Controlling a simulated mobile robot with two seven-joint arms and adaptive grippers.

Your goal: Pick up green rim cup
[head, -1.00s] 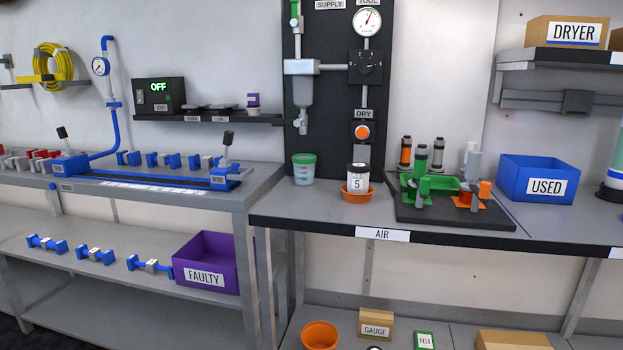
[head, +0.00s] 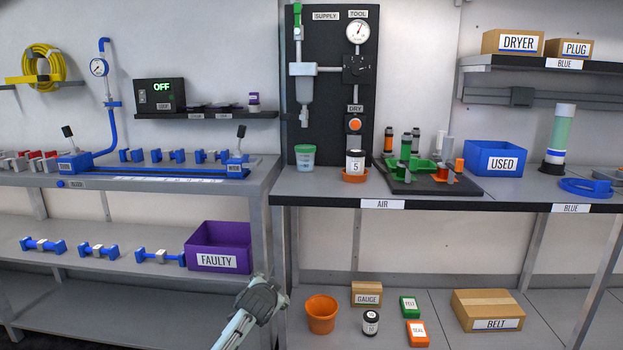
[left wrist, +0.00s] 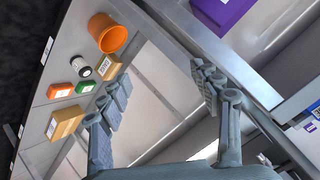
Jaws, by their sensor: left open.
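The green rim cup (head: 305,155) is a pale, translucent cup with a green rim. It stands upright on the AIR bench at the foot of the black panel, left of the white jar marked 5. My left gripper (head: 262,290) is low in front of the benches, below and left of the cup and apart from it. In the left wrist view the left gripper (left wrist: 165,100) has its fingers spread with nothing between them. The cup cannot be made out in the left wrist view. My right gripper is not in view.
The AIR bench front edge (head: 450,206) lies between my left gripper and the cup. The jar (head: 355,162) stands in an orange dish (head: 354,177) right of the cup. The purple FAULTY bin (head: 218,246) and an orange pot (head: 321,313) sit on lower shelves.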

